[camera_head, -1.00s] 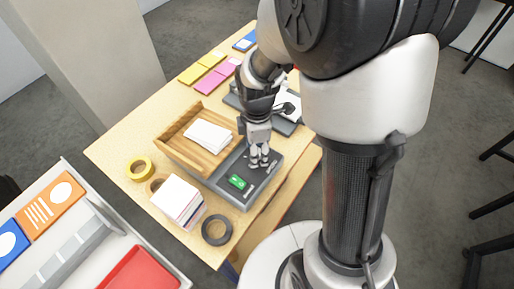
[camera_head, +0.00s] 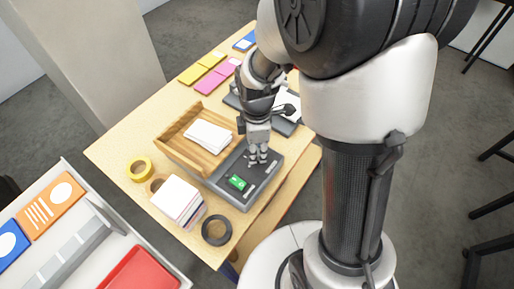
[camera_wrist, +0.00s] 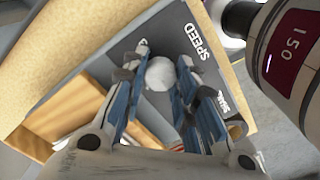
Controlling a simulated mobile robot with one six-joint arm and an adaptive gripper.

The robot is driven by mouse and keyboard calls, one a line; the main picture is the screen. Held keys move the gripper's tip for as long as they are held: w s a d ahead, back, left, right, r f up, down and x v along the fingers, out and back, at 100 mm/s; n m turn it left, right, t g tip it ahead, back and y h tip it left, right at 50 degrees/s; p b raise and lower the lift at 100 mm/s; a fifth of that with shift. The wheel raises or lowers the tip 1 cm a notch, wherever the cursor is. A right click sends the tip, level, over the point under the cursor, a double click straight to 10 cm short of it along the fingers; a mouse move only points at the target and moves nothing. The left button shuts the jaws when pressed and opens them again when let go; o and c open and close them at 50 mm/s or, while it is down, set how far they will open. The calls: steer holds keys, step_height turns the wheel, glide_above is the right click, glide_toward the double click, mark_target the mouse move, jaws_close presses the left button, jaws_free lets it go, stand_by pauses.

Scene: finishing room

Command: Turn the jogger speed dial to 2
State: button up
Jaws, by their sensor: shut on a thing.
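The jogger is a dark grey machine with a wooden tray (camera_head: 166,147) holding a stack of white paper (camera_head: 207,136). Its grey control panel (camera_head: 236,196) carries a green switch (camera_head: 237,182). In the wrist view the panel (camera_wrist: 123,39) shows the word SPEED beside a round pale dial (camera_wrist: 160,74). My gripper (camera_wrist: 161,72) is shut on the dial, with a finger on each side of it. The gripper also shows over the panel in the head view (camera_head: 257,161). The dial's numbers and pointer cannot be made out.
A yellow tape roll (camera_head: 139,169), a dark ring (camera_head: 217,232) and a block of paper (camera_head: 178,201) stand near the jogger on the wooden table (camera_head: 112,150). Coloured pads (camera_head: 192,75) lie at the back. A cart with a red tray (camera_head: 139,270) stands at lower left.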

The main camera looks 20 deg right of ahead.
steer(key=m, duration=0.3)
steer(key=shift+m+p, duration=0.3)
steer(key=shift+p, duration=0.05)
steer(key=m, duration=0.3)
steer(key=shift+m+p, duration=0.3)
steer(key=m, duration=0.6)
steer(key=shift+p, duration=0.4)
steer(key=m, duration=0.5)
steer(key=m+p, duration=0.1)
steer(key=m, duration=0.3)
steer(key=shift+m, duration=0.4)
steer(key=o, duration=1.1)
